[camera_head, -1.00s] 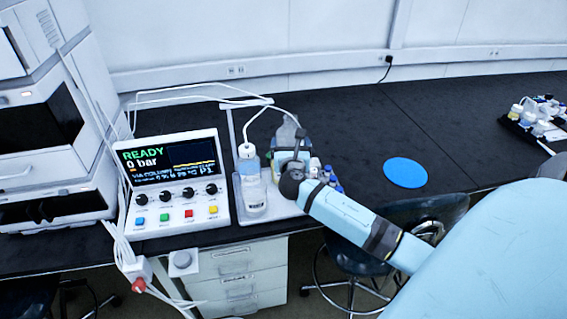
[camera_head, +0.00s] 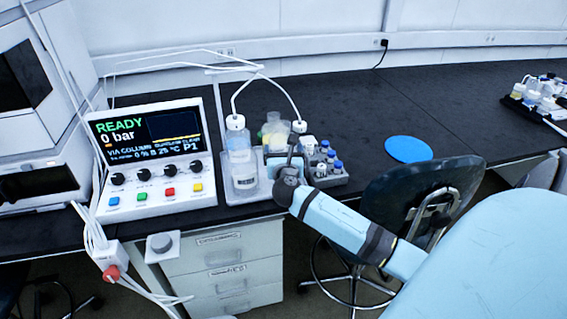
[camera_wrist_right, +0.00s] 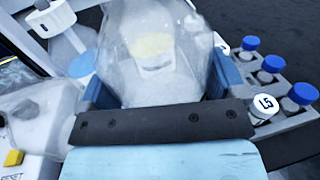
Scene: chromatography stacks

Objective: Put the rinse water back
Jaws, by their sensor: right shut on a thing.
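My right gripper (camera_head: 287,163) is at the tray (camera_head: 262,190) beside the controller, its arm coming from the lower right. In the right wrist view its blue fingers (camera_wrist_right: 158,80) are shut on a clear bottle (camera_wrist_right: 140,75) with a yellow patch. In the head view a clear bottle with yellow in it (camera_head: 273,130) shows just behind the gripper; its lower part is hidden. Whether it touches the tray I cannot tell. A clear bottle with a white cap and tube (camera_head: 239,155) stands upright on the tray to its left. My left gripper is not in view.
A rack of small blue-capped vials (camera_head: 326,163) sits close right of the gripper. The controller (camera_head: 150,160) reads READY, 0 bar. White tubes arch over the tray. A blue disc (camera_head: 408,149) lies on clear black bench; a chair (camera_head: 425,205) stands in front.

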